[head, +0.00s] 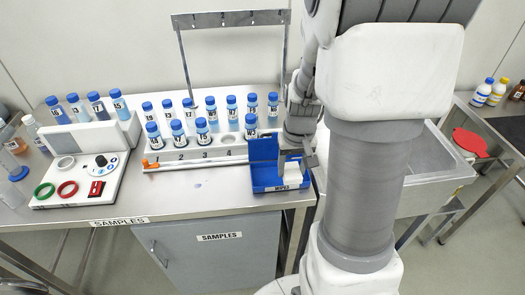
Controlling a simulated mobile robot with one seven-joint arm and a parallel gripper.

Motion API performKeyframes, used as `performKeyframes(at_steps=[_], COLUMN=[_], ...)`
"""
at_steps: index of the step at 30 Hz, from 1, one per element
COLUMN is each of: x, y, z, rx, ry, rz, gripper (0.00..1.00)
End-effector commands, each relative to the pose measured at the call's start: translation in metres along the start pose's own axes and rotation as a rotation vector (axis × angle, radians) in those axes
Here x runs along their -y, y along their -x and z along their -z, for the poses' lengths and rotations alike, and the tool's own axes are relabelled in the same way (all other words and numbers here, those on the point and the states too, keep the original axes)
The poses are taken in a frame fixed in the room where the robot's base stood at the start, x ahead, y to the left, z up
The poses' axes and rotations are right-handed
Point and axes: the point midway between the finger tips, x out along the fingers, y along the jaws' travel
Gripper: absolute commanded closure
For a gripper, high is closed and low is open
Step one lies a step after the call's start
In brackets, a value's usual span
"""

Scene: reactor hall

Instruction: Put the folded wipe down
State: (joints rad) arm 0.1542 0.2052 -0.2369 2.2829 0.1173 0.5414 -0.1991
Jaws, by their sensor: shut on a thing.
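My gripper (293,160) is shut on the folded wipe (292,173), a small white piece at its fingertips. The gripper points down at the right end of the samples bench. The wipe shows over the right part of the blue wipes box (262,180), which has its lid up at the back and a "WIPES" label on its front. I cannot tell whether the wipe is inside the box or just above it. My arm hides the area right of the box.
A numbered rack (190,152) with several blue-capped vials stands left of the box. An orange-tipped rod (190,164) lies along its front. A white instrument (85,175) stands further left. A sink (425,165) is to the right. Bare bench (195,195) lies in front of the rack.

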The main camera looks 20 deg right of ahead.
Motion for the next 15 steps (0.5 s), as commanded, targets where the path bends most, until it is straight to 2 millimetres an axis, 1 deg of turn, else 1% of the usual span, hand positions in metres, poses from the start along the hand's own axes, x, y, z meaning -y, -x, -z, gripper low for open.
performKeyframes(at_steps=[3, 9, 12, 15], x=[0.008, 0.019, 0.023, 0.026], y=[-0.015, -0.038, -0.045, -0.049], z=[0.018, 0.045, 0.054, 0.059], rx=[0.002, 0.002, 0.001, -0.001], ry=[0.003, 0.001, 0.001, 0.001], rz=[-0.001, -0.001, -0.001, 0.0], gripper=[1.0, 1.0, 1.0, 1.0])
